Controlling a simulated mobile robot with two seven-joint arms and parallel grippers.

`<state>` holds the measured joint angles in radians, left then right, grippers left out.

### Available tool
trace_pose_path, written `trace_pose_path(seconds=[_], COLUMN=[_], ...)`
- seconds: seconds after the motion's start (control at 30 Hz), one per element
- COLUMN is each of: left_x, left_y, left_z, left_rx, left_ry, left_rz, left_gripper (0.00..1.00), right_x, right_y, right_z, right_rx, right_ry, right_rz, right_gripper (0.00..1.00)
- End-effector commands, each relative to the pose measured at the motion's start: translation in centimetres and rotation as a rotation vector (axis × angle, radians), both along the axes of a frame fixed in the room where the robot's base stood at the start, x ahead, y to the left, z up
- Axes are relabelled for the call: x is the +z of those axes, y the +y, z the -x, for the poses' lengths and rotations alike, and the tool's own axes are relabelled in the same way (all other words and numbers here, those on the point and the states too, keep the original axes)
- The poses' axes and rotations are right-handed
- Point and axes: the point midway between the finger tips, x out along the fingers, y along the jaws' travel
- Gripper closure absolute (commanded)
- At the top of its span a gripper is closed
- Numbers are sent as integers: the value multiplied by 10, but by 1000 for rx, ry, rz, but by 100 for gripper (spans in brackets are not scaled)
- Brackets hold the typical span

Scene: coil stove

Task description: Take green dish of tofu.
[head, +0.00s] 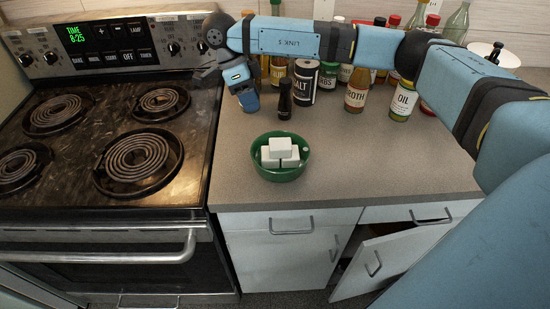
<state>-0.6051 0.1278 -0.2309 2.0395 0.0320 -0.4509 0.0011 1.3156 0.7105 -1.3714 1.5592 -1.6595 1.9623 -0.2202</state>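The green dish (281,175) stands upright on the grey counter near its front edge, just right of the stove. Several white tofu blocks (280,148) are piled in it. My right arm reaches across from the right above the bottles. My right gripper (207,72) is at the arm's far left end, near the back right corner of the stove. It is behind and to the left of the dish and apart from it. Its fingers are dark and small, so I cannot tell whether they are open. My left gripper is not in view.
The coil stove (75,134) fills the left. Bottles, including a salt container (304,84), a dark pepper mill (285,100), broth (356,92) and oil (402,102), stand behind the dish. The counter (370,160) right of the dish is clear. A cabinet door (375,262) below hangs open.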

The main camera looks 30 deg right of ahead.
Motion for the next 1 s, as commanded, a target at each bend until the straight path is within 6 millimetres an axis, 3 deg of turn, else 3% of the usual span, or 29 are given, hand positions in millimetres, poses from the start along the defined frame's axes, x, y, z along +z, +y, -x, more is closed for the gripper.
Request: trace_pose_path(seconds=[0.07,0.17,0.5,0.77,1.0], left_x=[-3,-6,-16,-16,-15], left_y=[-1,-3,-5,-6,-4], left_z=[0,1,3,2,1], left_rx=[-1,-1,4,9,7], left_ry=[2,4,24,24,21], left_rz=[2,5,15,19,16], left_gripper=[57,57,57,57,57], right_x=[7,2,-55,-72,-102], right_y=[-14,-22,-38,-42,-51], right_z=[-4,-2,17,23,37], right_rx=[-6,-9,-10,-9,-9], right_ry=[-10,-10,-11,-11,-10], right_rz=[55,80,77,76,78], right_gripper=[64,64,64,64,64])
